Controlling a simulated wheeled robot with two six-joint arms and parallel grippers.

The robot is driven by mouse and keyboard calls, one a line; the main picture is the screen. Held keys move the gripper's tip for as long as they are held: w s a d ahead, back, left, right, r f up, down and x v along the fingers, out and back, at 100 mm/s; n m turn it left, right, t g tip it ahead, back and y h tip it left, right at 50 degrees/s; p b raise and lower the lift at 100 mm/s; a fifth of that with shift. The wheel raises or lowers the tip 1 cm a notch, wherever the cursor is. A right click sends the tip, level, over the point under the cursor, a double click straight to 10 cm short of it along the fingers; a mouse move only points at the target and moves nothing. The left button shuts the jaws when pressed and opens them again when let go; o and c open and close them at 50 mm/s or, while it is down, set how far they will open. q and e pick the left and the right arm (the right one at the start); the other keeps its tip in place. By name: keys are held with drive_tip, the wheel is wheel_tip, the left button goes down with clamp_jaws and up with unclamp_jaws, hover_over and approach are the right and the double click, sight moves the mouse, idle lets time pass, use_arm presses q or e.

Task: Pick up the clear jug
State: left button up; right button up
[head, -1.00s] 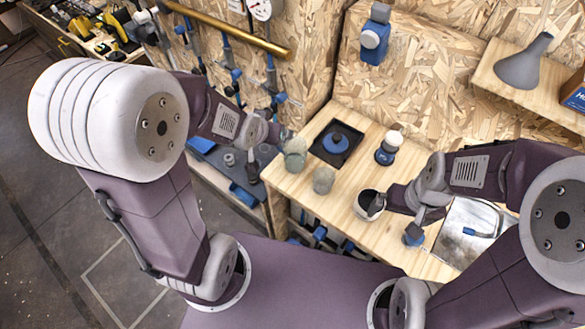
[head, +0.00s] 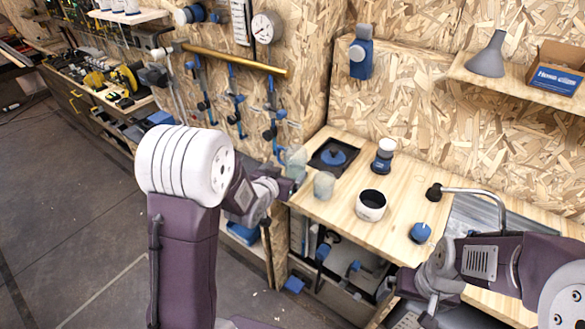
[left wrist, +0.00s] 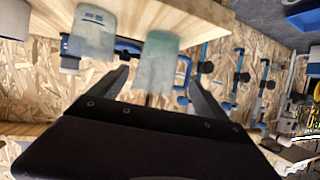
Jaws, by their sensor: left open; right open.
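A clear, slightly greenish jug (head: 297,160) stands near the left edge of the wooden table, just beyond my left gripper (head: 287,184). In the left wrist view a translucent greenish vessel (left wrist: 157,62) shows between the two spread fingers of my left gripper (left wrist: 157,80). The fingers are open, and I cannot tell whether they touch it. A second translucent vessel (head: 324,185) stands close by to the right; a translucent vessel with a printed label (left wrist: 92,32) shows outside the fingers. My right gripper (head: 408,282) is open, low at the table's front edge, partly hidden.
The wooden table (head: 395,220) also holds a black square with a blue part (head: 334,157), a blue-and-white bottle (head: 384,155), a white cup with dark inside (head: 371,205), a blue knob (head: 420,233) and a sink with a tap (head: 470,190). Tools hang on the wall at left.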

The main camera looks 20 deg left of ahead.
sight(291, 164)
use_arm(q)
drive_tip(key=shift+x, duration=0.8)
drive_tip(key=x, duration=0.6)
drive_tip(key=shift+s+d+f+p, duration=0.1)
drive_tip(key=shift+f+p, duration=0.1)
drive_tip(key=shift+p, duration=0.15)
drive_tip(key=c, duration=1.6)
drive_tip(key=shift+r, duration=0.15)
drive_tip(key=shift+r, duration=0.8)
drive_tip(key=r, duration=0.2)
drive_tip(key=shift+s+d+r, duration=0.1)
drive_tip(key=shift+d+r, duration=0.2)
drive_tip(key=s+d+r, duration=0.2)
drive_tip(key=d+r, duration=0.4)
drive_tip(key=d, duration=0.4)
drive_tip(key=shift+d+r+p, duration=0.3)
drive_tip(key=shift+d+p, duration=0.05)
drive_tip(key=shift+d, duration=0.05)
